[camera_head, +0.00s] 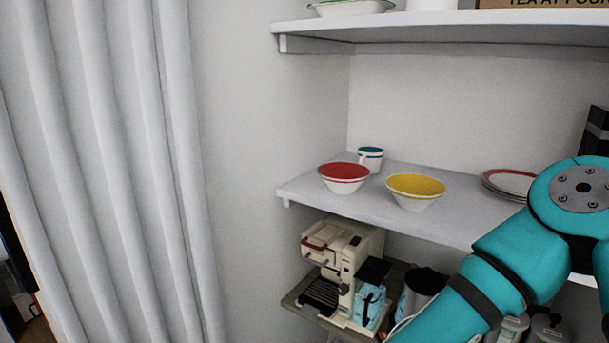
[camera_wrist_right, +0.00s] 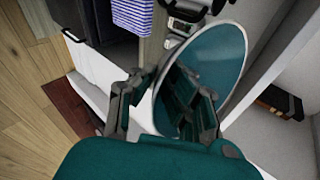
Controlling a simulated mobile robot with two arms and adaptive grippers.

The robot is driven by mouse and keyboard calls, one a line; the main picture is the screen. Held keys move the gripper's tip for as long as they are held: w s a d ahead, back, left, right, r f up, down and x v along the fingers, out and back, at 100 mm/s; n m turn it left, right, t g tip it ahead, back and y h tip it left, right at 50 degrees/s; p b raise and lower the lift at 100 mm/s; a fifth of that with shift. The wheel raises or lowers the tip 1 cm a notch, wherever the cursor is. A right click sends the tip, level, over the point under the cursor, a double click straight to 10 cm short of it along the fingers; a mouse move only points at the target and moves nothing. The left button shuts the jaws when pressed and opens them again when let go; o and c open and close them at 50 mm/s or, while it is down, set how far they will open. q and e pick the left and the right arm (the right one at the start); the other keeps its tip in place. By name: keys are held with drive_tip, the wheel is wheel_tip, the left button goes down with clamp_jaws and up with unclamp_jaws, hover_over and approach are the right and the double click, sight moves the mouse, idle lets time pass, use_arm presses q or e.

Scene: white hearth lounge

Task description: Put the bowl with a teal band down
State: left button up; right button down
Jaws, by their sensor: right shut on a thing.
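The bowl with teal (camera_wrist_right: 222,58) shows large in the right wrist view, its teal inside and pale rim facing the camera, strongly tilted in the picture. My right gripper (camera_wrist_right: 160,82) is shut on its wall near the rim, with one finger over the teal inside. In the head view my right arm comes in from the right, in front of the shelves; its gripper and the held bowl are out of that view. My left gripper is in neither view.
The middle shelf (camera_head: 330,203) holds a red bowl (camera_head: 343,172), a yellow bowl (camera_head: 416,186), a teal-banded mug (camera_head: 371,154) and red-rimmed plates (camera_head: 509,178). A coffee machine (camera_head: 340,255) stands below. The upper shelf (camera_head: 440,30) overhangs. Bare shelf shows between the yellow bowl and plates.

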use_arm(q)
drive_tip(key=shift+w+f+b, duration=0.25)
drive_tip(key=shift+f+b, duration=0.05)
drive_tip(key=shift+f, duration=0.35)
use_arm(e)
drive_tip(key=shift+m+g, duration=0.3)
drive_tip(key=d+f, duration=0.1)
drive_tip(key=s+d+f, duration=0.1)
drive_tip(key=f, duration=0.1)
drive_tip(key=shift+s+d+f, duration=0.1)
drive_tip(key=shift+s+d, duration=0.05)
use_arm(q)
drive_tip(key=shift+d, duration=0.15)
use_arm(e)
drive_tip(key=shift+d, duration=0.15)
